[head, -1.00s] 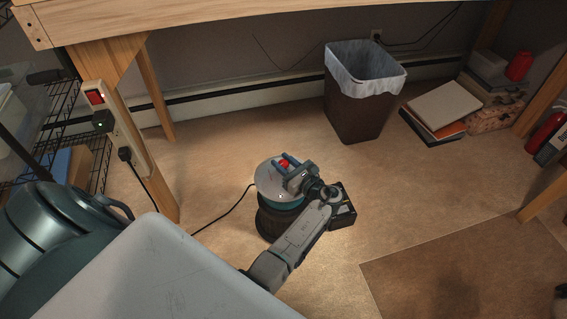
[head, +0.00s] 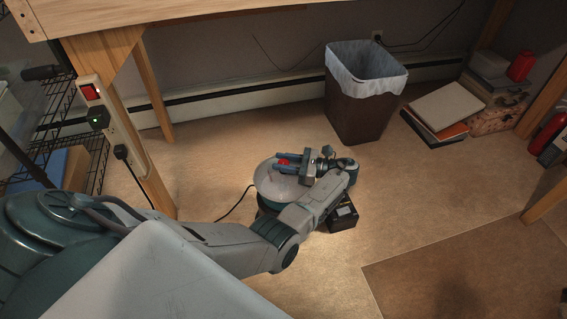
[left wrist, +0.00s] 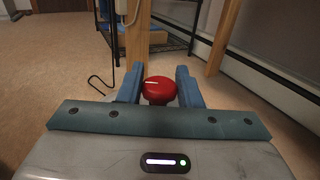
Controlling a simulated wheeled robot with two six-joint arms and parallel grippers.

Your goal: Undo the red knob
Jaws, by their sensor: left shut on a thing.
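The red knob (head: 283,161) stands on the pale round top (head: 266,180) of a squat machine on the floor. My left gripper (head: 281,162) has its two blue fingers on either side of the knob and is shut on it. In the left wrist view the red knob (left wrist: 159,90) sits between the blue fingers (left wrist: 159,88), with a pale line on its top. My arm and gripper hide part of the machine. My right gripper is not in view.
A wooden bench leg with a power strip (head: 107,118) stands to the left, beside a wire shelf (head: 92,150). A lined waste bin (head: 362,105) and books (head: 443,108) stand behind. A black cable (head: 236,204) runs from the machine.

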